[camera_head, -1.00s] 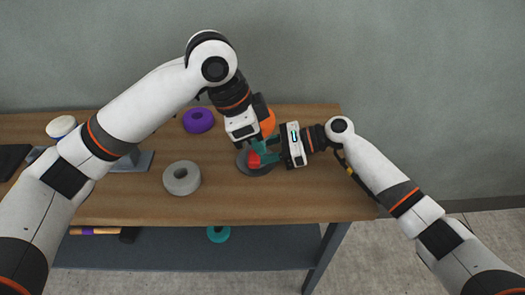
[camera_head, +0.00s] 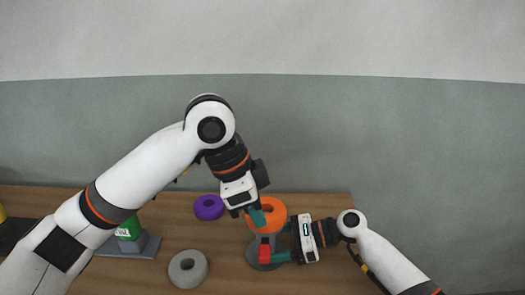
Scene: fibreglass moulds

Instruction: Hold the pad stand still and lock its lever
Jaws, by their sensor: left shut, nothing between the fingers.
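The pad stand has an orange round pad (camera_head: 275,214) on top, a grey post and base (camera_head: 252,256), and a red lever (camera_head: 265,250) at its front. It stands upright on the bench. My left gripper (camera_head: 259,217) is shut and empty, with its teal fingertips at the left side of the orange pad, above the red lever. Whether they touch the pad is hard to tell. My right gripper (camera_head: 281,243) comes from the right, its teal fingers on either side of the post, seemingly closed on it. The lower finger ends beside the red lever, and the grip itself is partly hidden.
A green item (camera_head: 131,229) on a grey plate (camera_head: 146,250) sits behind my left arm. The wooden bench (camera_head: 225,270) is clear between them.

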